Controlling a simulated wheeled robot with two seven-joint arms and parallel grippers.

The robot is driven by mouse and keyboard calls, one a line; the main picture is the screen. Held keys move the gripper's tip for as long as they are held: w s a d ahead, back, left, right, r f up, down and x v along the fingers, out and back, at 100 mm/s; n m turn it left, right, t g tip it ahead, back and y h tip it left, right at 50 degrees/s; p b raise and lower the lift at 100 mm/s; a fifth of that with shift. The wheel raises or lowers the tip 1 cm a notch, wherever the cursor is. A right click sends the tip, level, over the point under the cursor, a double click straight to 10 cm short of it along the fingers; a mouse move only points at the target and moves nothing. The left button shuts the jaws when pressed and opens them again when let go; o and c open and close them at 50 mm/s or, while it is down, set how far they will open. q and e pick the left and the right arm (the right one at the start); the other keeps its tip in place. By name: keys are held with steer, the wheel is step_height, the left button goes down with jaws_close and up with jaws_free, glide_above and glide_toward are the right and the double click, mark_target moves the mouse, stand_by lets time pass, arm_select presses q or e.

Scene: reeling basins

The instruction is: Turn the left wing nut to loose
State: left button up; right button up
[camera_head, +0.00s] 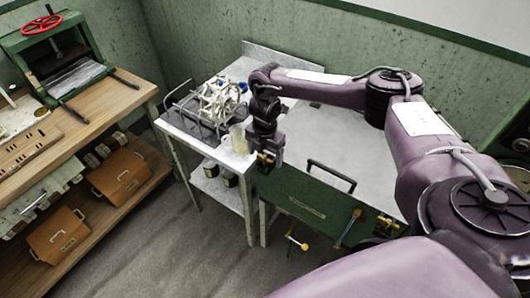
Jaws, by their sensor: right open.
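My right gripper (266,158) points down at the left end of the green front panel (310,194) of a grey-topped bench. It is open. A small brass-coloured part (264,160) shows at its fingertips; it may be the left wing nut, but it is too small and too covered to tell its shape or how it is turned. I cannot tell whether the fingers touch it. A similar brass part (386,222) sits at the right end of the panel. My left gripper is not in view.
A black handle (331,176) stands up from the bench's front edge. A side table with a white-framed reel (217,100) and a pale cup (239,139) stands close left of my gripper. A wooden bench (100,110) with a green press is farther left. The floor between is clear.

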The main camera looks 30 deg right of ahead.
steer(key=shift+f, duration=0.2)
steer(key=c, duration=1)
